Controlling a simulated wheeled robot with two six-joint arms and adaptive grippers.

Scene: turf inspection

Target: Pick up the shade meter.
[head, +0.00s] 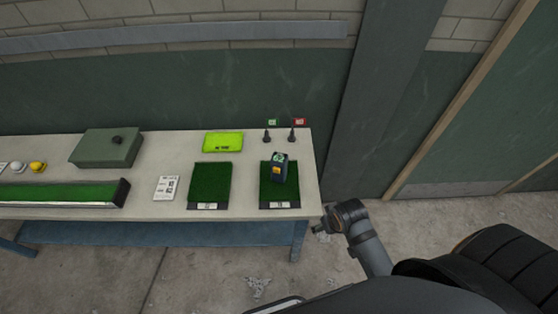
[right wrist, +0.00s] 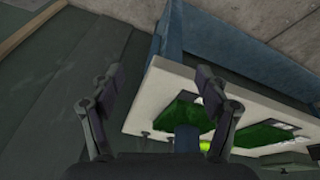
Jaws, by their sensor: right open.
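The shade meter, a dark blue-black device with a yellow label and a green face (head: 279,168), stands on the right-hand turf sample (head: 264,192) near the table's right end. In the right wrist view, a dark blue block that looks like the meter (right wrist: 187,137) shows beyond the fingers, partly behind the right one. My right gripper (head: 323,229) is just off the table's front right corner, apart from the meter. In its own wrist view the right gripper (right wrist: 157,84) has its fingers wide apart with nothing between them. My left gripper is not in view.
The table (head: 145,145) also bears a second turf sample (head: 210,180), a white card (head: 166,187), a yellow-green tray (head: 223,141), a green case (head: 105,147) and a long turf trough (head: 60,194). Two small flagged markers (head: 266,135) (head: 292,135) stand behind the meter.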

